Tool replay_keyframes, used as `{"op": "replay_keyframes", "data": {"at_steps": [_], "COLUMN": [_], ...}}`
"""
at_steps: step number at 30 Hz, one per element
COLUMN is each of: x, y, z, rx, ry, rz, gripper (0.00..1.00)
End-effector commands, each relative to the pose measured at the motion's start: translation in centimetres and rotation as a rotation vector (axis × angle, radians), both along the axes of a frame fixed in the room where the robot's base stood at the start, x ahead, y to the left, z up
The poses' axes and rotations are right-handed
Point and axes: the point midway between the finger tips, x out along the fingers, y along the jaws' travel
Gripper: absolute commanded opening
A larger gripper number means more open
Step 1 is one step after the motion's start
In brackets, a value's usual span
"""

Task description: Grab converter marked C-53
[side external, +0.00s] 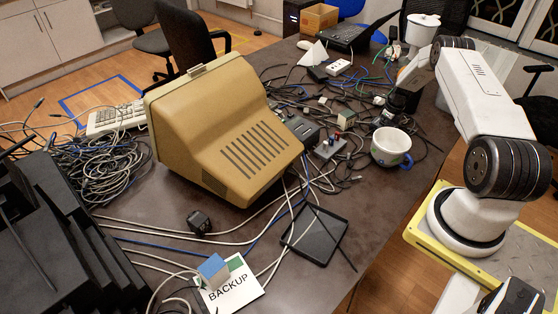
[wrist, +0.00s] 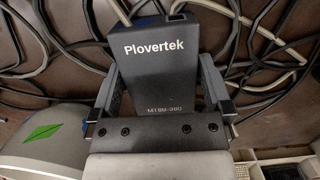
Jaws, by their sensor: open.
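No label reading C-53 is legible in either view. In the wrist view a dark grey box (wrist: 160,68) with the print "Plovertek" lies between the fingers of my gripper (wrist: 160,75). A smaller line of print near its lower edge is hard to read. A light cable and a port show at its top edge. My gripper is open, with one finger on each side of the box; whether either touches it I cannot tell. In the side external view my gripper (side external: 393,108) is low over the cable clutter, and the box there is not clearly distinguishable.
A white mug (side external: 391,148) with a blue handle stands close to my gripper. A beige monitor (side external: 225,135), a small box with red knobs (side external: 331,147) and many tangled cables crowd the table.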

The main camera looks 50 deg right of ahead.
Motion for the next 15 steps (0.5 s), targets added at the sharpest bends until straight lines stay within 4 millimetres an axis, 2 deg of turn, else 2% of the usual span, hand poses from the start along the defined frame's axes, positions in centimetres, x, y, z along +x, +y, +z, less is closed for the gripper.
{"op": "replay_keyframes", "data": {"at_steps": [9,11,15], "x": [-0.01,-0.02,-0.02], "y": [-0.01,-0.01,-0.01], "z": [0.02,0.03,0.03], "rx": [0.000,0.000,0.000], "ry": [0.000,0.000,0.000], "rz": [0.000,0.000,0.000], "gripper": [1.00,0.84,0.40]}}
